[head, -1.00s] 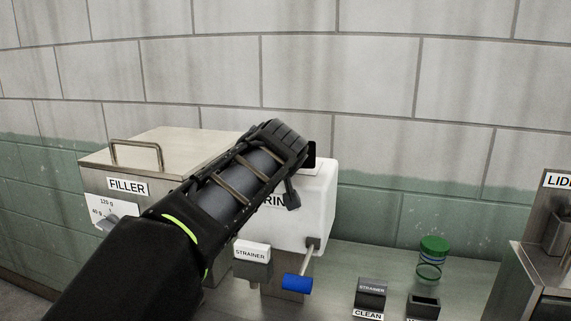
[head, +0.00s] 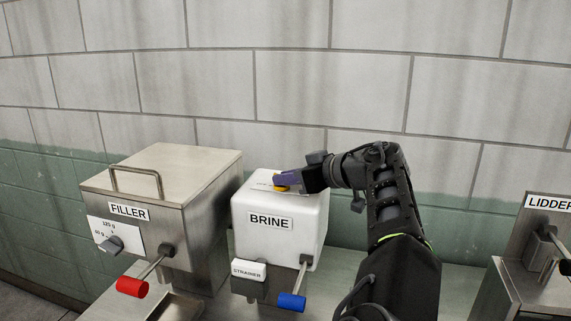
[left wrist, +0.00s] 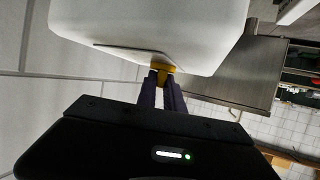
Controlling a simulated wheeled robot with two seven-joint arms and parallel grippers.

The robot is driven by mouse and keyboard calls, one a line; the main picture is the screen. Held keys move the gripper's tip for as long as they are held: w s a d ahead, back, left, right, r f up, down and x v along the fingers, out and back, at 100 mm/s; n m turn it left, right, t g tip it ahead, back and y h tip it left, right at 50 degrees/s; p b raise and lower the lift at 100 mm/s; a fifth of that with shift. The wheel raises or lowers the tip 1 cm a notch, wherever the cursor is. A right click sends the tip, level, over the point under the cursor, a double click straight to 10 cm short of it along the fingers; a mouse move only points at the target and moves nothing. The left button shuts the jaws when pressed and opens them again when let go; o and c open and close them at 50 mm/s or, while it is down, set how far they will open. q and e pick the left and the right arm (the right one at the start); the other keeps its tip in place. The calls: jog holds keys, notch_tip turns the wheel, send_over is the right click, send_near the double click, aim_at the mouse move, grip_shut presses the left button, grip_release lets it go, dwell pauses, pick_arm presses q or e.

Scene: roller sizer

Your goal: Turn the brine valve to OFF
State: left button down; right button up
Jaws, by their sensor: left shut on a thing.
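The white brine tank (head: 290,240) stands on the bench with a BRINE label on its front. A small yellow valve knob (head: 281,188) sits on its top, beside a plate with lettering too small to read. My left gripper (head: 285,180), with purple fingers, reaches over the tank top from the right and is shut on the yellow knob. In the left wrist view, the yellow knob (left wrist: 164,68) sits between the two fingertips, against the white tank (left wrist: 150,25). The fingers partly hide the knob, and I cannot tell its setting. My right gripper is not in view.
A steel filler (head: 170,195) with a red-handled lever (head: 132,287) stands left of the tank. A blue-handled lever (head: 291,302) and a strainer holder (head: 250,271) are at the tank's front. The lidder (head: 515,270) stands at the right.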

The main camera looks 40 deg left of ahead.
pick_arm(q)
jog(key=shift+w+n+g+p, duration=0.1)
jog(key=shift+n+g+p, duration=0.5)
jog(key=shift+g+p, duration=0.1)
jog(key=c, duration=1.5)
grip_release()
jog(key=shift+o, duration=0.2)
jog(key=shift+d, duration=0.1)
jog(key=v, duration=0.6)
jog(key=shift+d+r, duration=0.2)
jog(key=shift+r, duration=0.05)
jog(key=shift+d+r, duration=0.15)
jog(key=shift+d, duration=0.45)
